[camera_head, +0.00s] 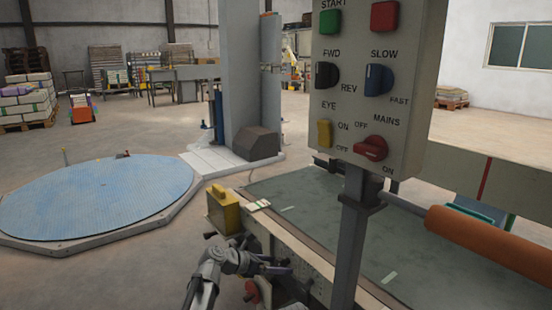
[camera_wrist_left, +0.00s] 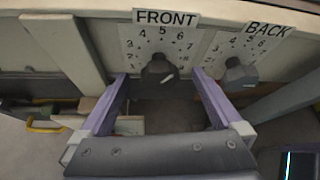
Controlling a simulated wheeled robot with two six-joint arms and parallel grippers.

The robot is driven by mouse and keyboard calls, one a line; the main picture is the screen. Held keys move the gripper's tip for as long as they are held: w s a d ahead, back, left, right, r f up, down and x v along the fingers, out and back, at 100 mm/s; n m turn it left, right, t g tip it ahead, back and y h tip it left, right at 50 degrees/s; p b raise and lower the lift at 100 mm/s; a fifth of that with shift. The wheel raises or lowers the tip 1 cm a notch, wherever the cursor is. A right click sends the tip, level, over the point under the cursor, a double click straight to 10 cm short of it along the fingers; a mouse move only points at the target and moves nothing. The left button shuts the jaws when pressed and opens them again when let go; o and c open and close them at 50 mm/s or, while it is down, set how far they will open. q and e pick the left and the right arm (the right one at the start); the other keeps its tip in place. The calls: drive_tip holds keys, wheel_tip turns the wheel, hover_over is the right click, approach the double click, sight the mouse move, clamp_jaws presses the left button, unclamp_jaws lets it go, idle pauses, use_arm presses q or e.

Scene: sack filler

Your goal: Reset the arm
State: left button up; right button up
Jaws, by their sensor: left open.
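My left arm (camera_head: 225,262) comes in low at the middle of the head view. Its gripper (camera_head: 292,272) is at the side of the conveyor machine. In the left wrist view, the two purple-grey fingers (camera_wrist_left: 160,80) are spread apart with nothing held between them. The dark FRONT knob (camera_wrist_left: 160,68) on its numbered dial appears between the fingertips. I cannot tell whether they touch it. The BACK knob (camera_wrist_left: 240,72) is to the right of the fingers. My right gripper is not in view.
A control panel (camera_head: 365,60) on a post (camera_head: 350,240) stands close on the right. The green conveyor belt (camera_head: 300,195) and an orange roller (camera_head: 490,245) lie behind and right of it. A yellow box (camera_head: 222,212) is on the machine's edge. A blue turntable (camera_head: 85,195) is at left; floor between is clear.

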use_arm(q)
drive_tip(key=p+v, duration=0.4)
drive_tip(key=v, duration=0.3)
drive_tip(key=b+x, duration=0.5)
drive_tip(key=x, duration=0.4)
drive_tip(key=shift+a+f, duration=0.1)
drive_tip(key=shift+f, duration=0.05)
drive_tip(key=shift+s+r, duration=0.15)
drive_tip(key=shift+r, duration=0.05)
drive_tip(key=shift+s+m+t+y, duration=0.1)
drive_tip(key=shift+m+t+y, duration=0.4)
drive_tip(key=shift+m, duration=0.1)
drive_tip(key=shift+f+m+t+y, duration=0.1)
drive_tip(key=shift+m+t+y, duration=0.3)
drive_tip(key=shift+m+t, duration=0.4)
drive_tip(key=p+v, duration=0.4)
drive_tip(key=v, duration=0.5)
drive_tip(key=shift+s+a+r, duration=0.15)
drive_tip(key=shift+s+r, duration=0.1)
drive_tip(key=shift+r, duration=0.1)
